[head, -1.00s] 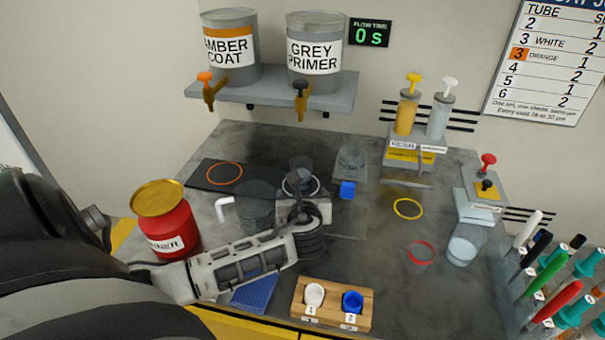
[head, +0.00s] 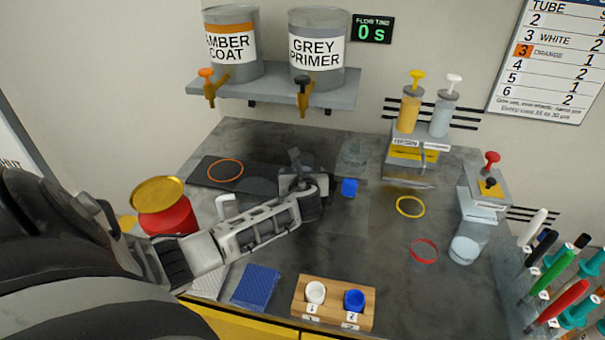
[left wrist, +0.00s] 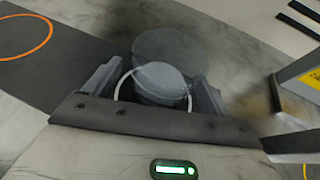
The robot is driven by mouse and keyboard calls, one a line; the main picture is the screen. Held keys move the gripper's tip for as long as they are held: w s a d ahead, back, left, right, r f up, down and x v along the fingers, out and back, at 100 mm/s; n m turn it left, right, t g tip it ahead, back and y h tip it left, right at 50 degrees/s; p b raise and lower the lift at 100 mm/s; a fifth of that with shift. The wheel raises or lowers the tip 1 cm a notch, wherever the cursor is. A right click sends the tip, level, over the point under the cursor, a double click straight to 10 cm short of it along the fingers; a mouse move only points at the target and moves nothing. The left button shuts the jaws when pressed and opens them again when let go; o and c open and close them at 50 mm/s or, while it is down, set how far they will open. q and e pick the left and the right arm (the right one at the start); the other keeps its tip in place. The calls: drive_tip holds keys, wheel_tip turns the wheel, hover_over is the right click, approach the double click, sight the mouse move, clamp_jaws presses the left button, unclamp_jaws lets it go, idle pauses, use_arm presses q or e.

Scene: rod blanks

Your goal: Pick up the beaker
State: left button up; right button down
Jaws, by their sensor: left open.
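In the left wrist view a clear grey round vessel, seemingly the beaker (left wrist: 160,80), stands between the two fingers, with part of a white ring around it. My left gripper (left wrist: 155,92) is open, one finger on each side of it; whether they touch it I cannot tell. In the head view my left gripper (head: 296,168) is low over the counter, just right of the dark mat, and largely hides the vessel. My right gripper is not in view.
A red can (head: 168,217) with a gold lid stands left, behind my arm. A wooden rack (head: 333,318) is at the front. The counter's middle right is mostly clear.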

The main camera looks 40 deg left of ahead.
use_arm(q)
drive_tip(key=c, duration=1.2)
